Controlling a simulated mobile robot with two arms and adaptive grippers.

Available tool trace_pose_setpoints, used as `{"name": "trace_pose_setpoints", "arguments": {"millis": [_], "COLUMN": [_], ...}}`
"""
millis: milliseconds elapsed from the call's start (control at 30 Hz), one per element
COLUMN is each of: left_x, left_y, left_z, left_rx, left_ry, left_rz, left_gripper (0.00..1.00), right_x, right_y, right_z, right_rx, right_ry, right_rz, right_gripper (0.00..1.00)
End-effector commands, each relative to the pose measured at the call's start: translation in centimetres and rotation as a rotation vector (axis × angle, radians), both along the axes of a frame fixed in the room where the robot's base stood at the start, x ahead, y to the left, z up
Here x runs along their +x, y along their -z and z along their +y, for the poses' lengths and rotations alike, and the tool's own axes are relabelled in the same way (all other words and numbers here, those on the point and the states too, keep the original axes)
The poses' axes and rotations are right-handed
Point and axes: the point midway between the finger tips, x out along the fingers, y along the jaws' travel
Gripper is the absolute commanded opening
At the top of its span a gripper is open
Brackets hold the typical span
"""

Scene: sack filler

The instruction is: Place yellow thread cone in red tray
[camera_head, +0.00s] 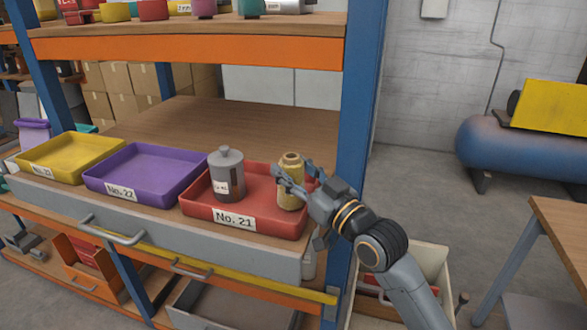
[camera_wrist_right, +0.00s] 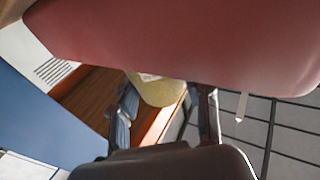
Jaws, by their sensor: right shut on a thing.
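The yellow thread cone (camera_head: 291,190) stands upright at the right end of the red tray (camera_head: 254,229) labelled No. 21. My right gripper (camera_head: 293,174) is shut on the cone from the right. In the right wrist view the cone (camera_wrist_right: 158,91) shows between the two fingers of the gripper (camera_wrist_right: 165,103). Whether the cone's base touches the tray floor I cannot tell. My left gripper is not in view.
A grey lidded canister (camera_head: 227,174) stands in the red tray, left of the cone. A purple tray (camera_head: 150,193) and a yellow tray (camera_head: 60,174) stand further left. A blue rack post (camera_head: 359,95) rises close behind my right gripper. The shelf behind the trays is bare.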

Motion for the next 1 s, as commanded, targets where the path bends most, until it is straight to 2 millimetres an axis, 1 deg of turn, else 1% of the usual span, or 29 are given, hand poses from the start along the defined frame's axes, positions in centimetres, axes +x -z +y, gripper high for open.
{"name": "trace_pose_setpoints", "arguments": {"millis": [67,100,167,200,567,667,1000], "left_x": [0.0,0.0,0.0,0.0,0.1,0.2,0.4], "left_y": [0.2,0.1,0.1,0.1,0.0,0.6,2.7], "left_z": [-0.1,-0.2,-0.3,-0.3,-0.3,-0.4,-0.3], "left_rx": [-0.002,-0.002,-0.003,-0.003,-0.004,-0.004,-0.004], "left_ry": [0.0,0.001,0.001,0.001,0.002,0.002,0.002], "left_rz": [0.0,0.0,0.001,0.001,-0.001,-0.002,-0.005], "left_gripper": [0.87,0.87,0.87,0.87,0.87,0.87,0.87], "right_x": [0.0,0.0,0.0,0.0,-0.1,-1.1,-6.6], "right_y": [0.3,0.2,0.2,0.2,0.0,0.4,1.6], "right_z": [0.0,0.0,0.0,0.0,-0.1,-0.9,-5.3], "right_rx": [0.001,0.0,0.0,0.0,0.0,-0.001,-0.003], "right_ry": [0.0,0.0,0.0,0.0,0.0,0.001,0.001], "right_rz": [-0.001,0.0,0.0,0.0,0.0,-0.001,0.0], "right_gripper": [0.12,0.55,0.68,0.7,0.7,0.7,0.7]}}
